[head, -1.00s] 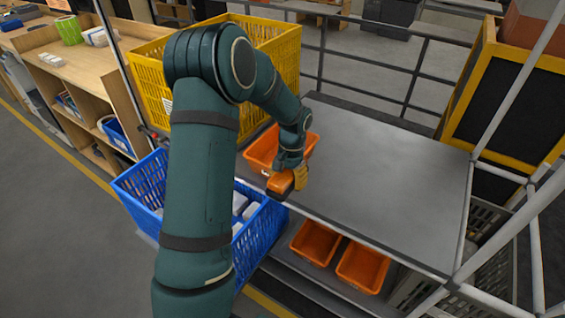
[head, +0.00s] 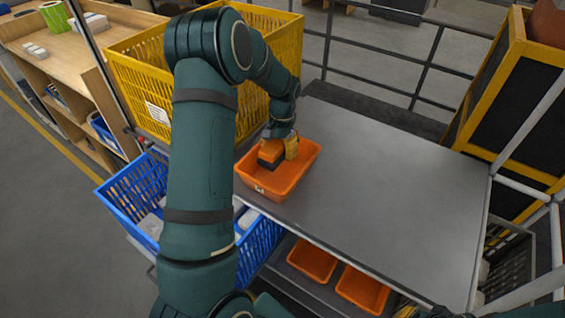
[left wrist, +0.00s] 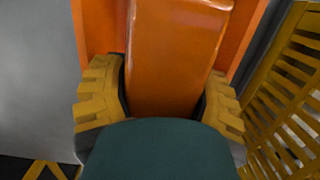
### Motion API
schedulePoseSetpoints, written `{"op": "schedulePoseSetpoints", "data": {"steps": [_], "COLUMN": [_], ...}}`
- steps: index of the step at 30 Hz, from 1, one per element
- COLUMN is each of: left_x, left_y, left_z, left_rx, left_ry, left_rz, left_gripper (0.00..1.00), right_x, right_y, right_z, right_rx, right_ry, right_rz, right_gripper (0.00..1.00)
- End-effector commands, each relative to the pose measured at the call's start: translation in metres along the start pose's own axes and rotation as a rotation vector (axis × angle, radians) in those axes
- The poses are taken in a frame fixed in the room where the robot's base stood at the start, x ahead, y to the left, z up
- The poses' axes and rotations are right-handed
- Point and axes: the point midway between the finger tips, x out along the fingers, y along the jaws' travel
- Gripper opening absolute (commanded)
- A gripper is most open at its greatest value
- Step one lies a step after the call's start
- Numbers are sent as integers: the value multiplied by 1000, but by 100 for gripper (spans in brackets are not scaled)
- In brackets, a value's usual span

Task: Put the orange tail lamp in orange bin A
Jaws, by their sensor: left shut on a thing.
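The orange tail lamp (head: 270,152) is between the yellow fingers of my left gripper (head: 281,148), which is shut on it. In the left wrist view the lamp (left wrist: 175,55) fills the space between both fingers (left wrist: 163,100). The lamp is over or inside an orange bin (head: 292,181) on the grey table; I cannot tell whether it touches the bin floor. Orange bin walls (left wrist: 98,25) also show behind the lamp in the left wrist view. No letter is readable on the bin. My right gripper is not in view.
The grey tabletop (head: 390,190) right of the bin is clear. Two more orange bins (head: 312,261) sit on a lower shelf. A yellow crate (head: 140,85) stands behind my left arm and a blue crate (head: 130,205) below it. A railing runs along the back.

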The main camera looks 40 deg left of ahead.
Motion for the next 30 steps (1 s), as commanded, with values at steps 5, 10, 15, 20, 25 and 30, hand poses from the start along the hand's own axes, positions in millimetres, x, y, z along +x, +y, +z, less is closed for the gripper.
{"op": "schedulePoseSetpoints", "data": {"steps": [5, 10, 15, 20, 25, 30], "left_x": [7, 38, 58, 68, 92, 99], "left_y": [0, 0, 0, 0, 0, 0], "left_z": [-1, -5, -9, -10, -13, -15], "left_rx": [0, 0, 0, 0, -1, -1], "left_ry": [-2, -3, -1, 0, -2, 1], "left_rz": [0, 1, 0, 0, 1, 0], "left_gripper": [19, 19, 19, 19, 19, 19], "right_x": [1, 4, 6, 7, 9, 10], "right_y": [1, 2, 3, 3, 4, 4], "right_z": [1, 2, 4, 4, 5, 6], "right_rx": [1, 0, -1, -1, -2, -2], "right_ry": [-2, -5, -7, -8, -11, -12], "right_rz": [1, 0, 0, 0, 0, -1], "right_gripper": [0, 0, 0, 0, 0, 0]}}
